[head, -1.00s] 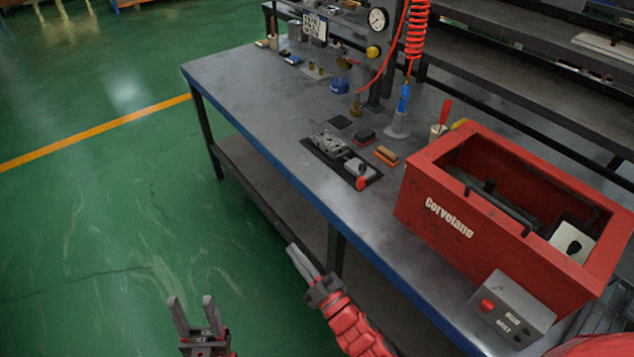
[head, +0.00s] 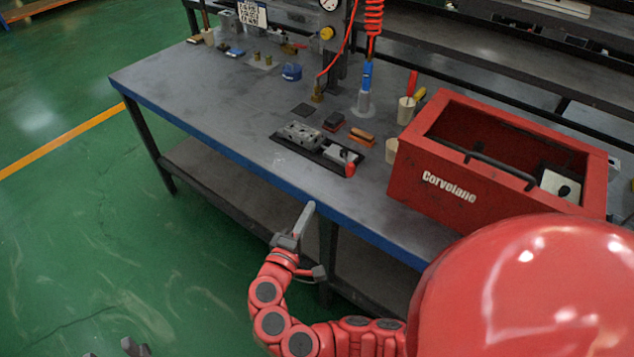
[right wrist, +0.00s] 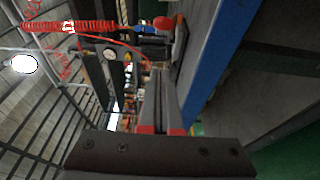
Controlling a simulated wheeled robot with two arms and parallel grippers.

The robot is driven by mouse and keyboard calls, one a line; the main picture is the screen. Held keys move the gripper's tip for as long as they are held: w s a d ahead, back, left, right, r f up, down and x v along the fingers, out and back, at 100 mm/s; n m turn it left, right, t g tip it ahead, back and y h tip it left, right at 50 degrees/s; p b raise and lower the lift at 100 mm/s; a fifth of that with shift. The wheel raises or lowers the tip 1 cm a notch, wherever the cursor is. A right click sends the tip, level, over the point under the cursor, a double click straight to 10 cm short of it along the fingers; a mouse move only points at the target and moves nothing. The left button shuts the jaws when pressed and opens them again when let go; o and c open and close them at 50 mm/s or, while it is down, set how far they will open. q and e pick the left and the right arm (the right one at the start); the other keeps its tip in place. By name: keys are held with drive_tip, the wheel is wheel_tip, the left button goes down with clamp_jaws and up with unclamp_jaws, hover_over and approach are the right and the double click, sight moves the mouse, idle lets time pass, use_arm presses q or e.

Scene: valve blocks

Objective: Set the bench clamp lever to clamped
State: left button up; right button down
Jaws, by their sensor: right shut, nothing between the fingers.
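The bench clamp (head: 338,154) is a grey block on a dark plate, near the front edge of the bench. Its red-tipped lever (head: 350,168) is at the plate's right end, toward the front edge. The red tip also shows at the top of the right wrist view (right wrist: 163,22). A grey valve block (head: 300,134) sits on the same plate. My right gripper (head: 309,207) is shut and empty, in front of the bench edge and apart from the lever. My left gripper (head: 113,350) shows only its fingertips at the bottom edge, spread apart.
The bench (head: 215,125) has a blue front edge. A red toolbox (head: 410,180) stands right of the clamp. Brown and dark blocks (head: 361,137) lie behind the clamp. A red coiled hose (head: 374,20) hangs behind them. The bench left of the plate is mostly clear.

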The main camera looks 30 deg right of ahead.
drive_tip(key=p+x, duration=0.1)
drive_tip(key=x, duration=0.3)
drive_tip(key=p+x, duration=0.1)
drive_tip(key=x, duration=0.4)
drive_tip(key=shift+d+r, duration=0.2)
drive_tip(key=shift+d, duration=0.2)
drive_tip(key=d+p, duration=0.1)
drive_tip(key=d, duration=0.2)
drive_tip(key=shift+d+f, duration=0.1)
drive_tip(key=shift+d, duration=0.1)
drive_tip(key=shift+s+d+f, duration=0.1)
drive_tip(key=shift+d, duration=0.35)
